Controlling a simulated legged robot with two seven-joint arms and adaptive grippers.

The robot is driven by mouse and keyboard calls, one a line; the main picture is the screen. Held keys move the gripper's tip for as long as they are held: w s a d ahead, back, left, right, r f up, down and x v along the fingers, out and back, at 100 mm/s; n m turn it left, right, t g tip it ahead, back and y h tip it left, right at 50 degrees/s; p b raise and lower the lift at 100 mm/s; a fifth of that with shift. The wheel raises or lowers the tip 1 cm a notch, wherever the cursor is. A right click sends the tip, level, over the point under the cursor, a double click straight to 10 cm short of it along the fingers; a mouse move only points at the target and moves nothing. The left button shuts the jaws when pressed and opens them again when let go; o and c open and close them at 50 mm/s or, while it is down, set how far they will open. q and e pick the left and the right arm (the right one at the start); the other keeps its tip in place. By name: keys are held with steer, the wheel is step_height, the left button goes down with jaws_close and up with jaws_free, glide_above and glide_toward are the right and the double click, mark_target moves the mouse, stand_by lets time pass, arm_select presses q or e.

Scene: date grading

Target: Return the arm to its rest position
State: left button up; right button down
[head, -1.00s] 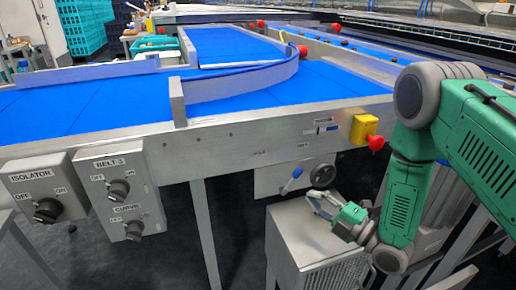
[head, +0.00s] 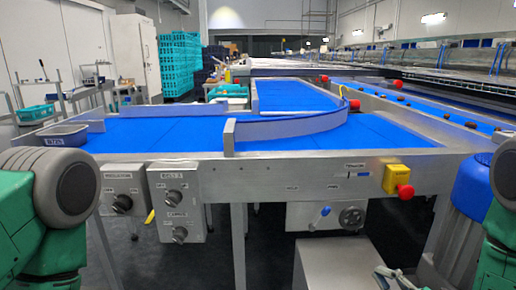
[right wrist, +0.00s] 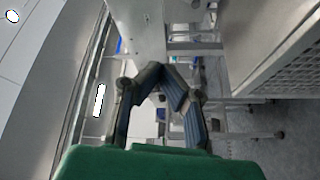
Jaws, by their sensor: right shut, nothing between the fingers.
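My right arm stands at the right edge of the head view. Only part of my right gripper (head: 391,273) shows, low at the bottom edge, in front of a grey metal cabinet (head: 335,262). In the right wrist view its two dark fingers (right wrist: 164,82) meet at the tips, shut and empty. My left arm, green and grey, is at the left edge of the head view; its gripper is out of the picture.
The blue conveyor (head: 300,97) with a curved guide lies ahead. Control boxes (head: 178,204) hang on its front at left, and a red stop button (head: 405,191) on a yellow box at right. A grey tray (head: 64,136) sits at the left end. A blue drum (head: 470,190) stands at right.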

steer(key=s+a+f+m+g+h+p, duration=0.2)
steer(key=s+f+m+g+h+p, duration=0.25)
steer(key=s+f+m+g, duration=0.4)
steer(key=s+d+f+m+g+h+p, duration=0.1)
steer(key=s+m, duration=0.4)
steer(key=s, duration=0.5)
steer(key=s+d+f+m+g+h+p, duration=0.1)
steer(key=s+m+g+h+p, duration=0.1)
steer(key=s+m+g, duration=0.4)
steer(key=s+h, duration=0.1)
steer(key=s, duration=0.4)
steer(key=shift+f+h, duration=0.2)
steer(key=shift+h, duration=0.15)
steer(key=shift+d+m+g, duration=0.1)
steer(key=shift+m+g, duration=0.15)
steer(key=shift+a, duration=0.2)
